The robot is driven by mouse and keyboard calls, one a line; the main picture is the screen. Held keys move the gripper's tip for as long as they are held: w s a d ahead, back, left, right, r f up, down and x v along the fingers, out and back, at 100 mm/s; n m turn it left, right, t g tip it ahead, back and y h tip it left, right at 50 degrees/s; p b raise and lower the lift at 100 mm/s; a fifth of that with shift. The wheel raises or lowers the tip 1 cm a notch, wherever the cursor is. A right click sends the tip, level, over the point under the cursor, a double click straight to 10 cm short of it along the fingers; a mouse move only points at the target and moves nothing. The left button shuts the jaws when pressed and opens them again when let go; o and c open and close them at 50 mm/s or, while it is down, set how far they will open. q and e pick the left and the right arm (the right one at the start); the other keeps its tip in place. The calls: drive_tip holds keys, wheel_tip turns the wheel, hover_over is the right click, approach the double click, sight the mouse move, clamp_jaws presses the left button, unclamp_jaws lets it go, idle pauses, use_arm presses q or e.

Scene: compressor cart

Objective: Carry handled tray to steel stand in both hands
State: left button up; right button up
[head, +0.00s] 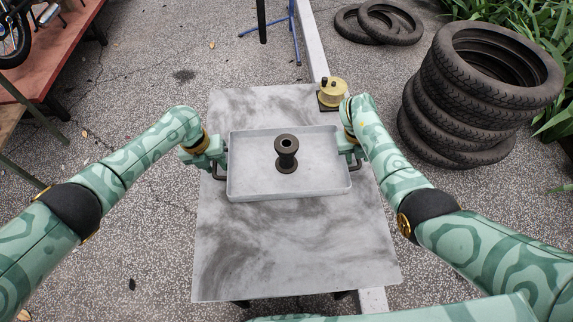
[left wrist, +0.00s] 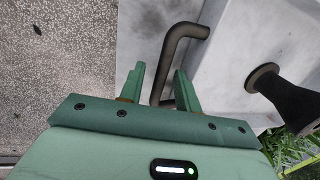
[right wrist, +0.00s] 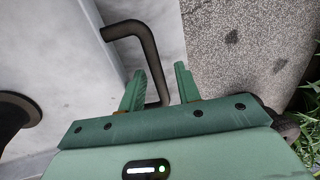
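The grey handled tray (head: 250,180) sits over the marbled grey steel surface (head: 290,250) in the head view, with a dark spool (head: 287,155) standing upright in it. My left gripper (head: 221,157) is at the tray's left handle (left wrist: 171,58). Its fingers (left wrist: 161,88) are apart on either side of the dark bar, with a gap visible. My right gripper (head: 349,150) is at the right handle (right wrist: 147,50). Its fingers (right wrist: 160,86) are also apart, with the bar between them, nearer the left finger. The inner ends of both handles are partly hidden.
A brass-coloured device on a black base (head: 332,93) stands at the surface's far right corner, close to my right gripper. Stacked tyres (head: 470,100) stand at right, more tyres (head: 380,22) lie behind. A red platform (head: 60,50) is at far left. The surface's near half is clear.

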use_arm(q)
drive_tip(key=shift+r, duration=0.1)
use_arm(e)
drive_tip(key=shift+a+r, duration=0.1)
drive_tip(key=shift+r, duration=0.15)
use_arm(q)
wheel_tip(320, 180, up, 12)
drive_tip(key=a, duration=0.2)
drive_tip(key=shift+s+f, duration=0.2)
drive_tip(key=shift+f, duration=0.05)
use_arm(e)
drive_tip(key=v, duration=1.1)
drive_tip(key=shift+r, duration=0.2)
